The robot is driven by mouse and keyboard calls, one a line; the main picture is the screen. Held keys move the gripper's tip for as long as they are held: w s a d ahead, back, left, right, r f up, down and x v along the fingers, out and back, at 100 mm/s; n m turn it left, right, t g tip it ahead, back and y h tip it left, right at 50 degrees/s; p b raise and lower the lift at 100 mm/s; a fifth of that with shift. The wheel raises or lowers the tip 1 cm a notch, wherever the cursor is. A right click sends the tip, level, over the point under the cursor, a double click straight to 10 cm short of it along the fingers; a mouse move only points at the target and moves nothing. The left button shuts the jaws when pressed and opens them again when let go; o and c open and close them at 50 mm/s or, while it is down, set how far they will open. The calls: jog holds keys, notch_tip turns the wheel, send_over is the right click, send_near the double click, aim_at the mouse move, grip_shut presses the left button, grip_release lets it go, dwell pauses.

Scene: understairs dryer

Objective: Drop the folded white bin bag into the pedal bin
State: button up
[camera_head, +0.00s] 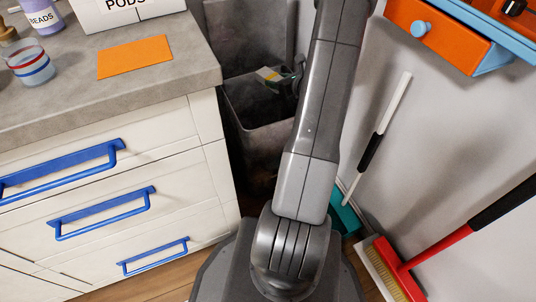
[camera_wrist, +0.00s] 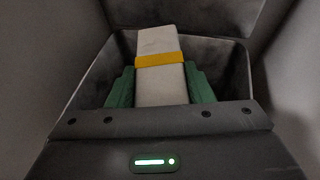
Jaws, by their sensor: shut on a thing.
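The folded white bin bag (camera_wrist: 159,88) has a yellow band around it. In the wrist view it is between the green fingers of my gripper (camera_wrist: 161,86), which is shut on it. The grey pedal bin (camera_head: 262,125) stands in the corner beside the drawers, with its lid (camera_head: 245,35) up. In the head view my gripper (camera_head: 297,76) and the bag (camera_head: 268,74) are at the bin's mouth, the gripper partly hidden by my arm. In the wrist view the bin's dark opening (camera_wrist: 229,75) surrounds the bag. I cannot tell how deep the bag sits.
A grey worktop (camera_head: 60,95) over white drawers (camera_head: 110,170) with blue handles stands left of the bin. A dustpan (camera_head: 345,218), a red broom (camera_head: 396,270) and a white wall are on the right. An orange drawer (camera_head: 440,38) juts out at upper right.

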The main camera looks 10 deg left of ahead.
notch_tip(320, 180, down, 6)
jog(key=b, duration=0.4)
jog(key=shift+r, duration=0.1)
jog(key=o, duration=1.4)
jog(key=p+v, duration=0.3)
jog(key=v, duration=1)
jog(key=shift+s+d+r+p, duration=0.15)
jog(key=shift+s+d+p, duration=0.05)
jog(key=shift+d+p, duration=0.15)
